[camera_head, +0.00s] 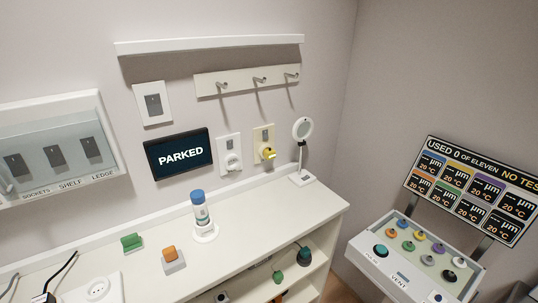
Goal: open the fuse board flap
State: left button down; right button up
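The fuse board (112,150) is a white framed box on the wall at the left, partly cut off by the picture's left edge. Its flap (75,132) looks like a clear, greyish panel lying over three dark switches, and it appears shut. The labels under it read SOCKETS, SHELF and LEDGE. A small pale knob or catch (7,187) shows at the lower left edge. Neither of my grippers is in view.
A white counter (240,228) below holds a blue-capped bottle (201,209), green (132,242) and orange (171,256) blocks, and a round lamp (302,130). A PARKED screen (179,153) hangs right of the board. A button console (415,255) stands at right.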

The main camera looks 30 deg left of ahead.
aim_at(8, 191)
jog(key=u, duration=2.3)
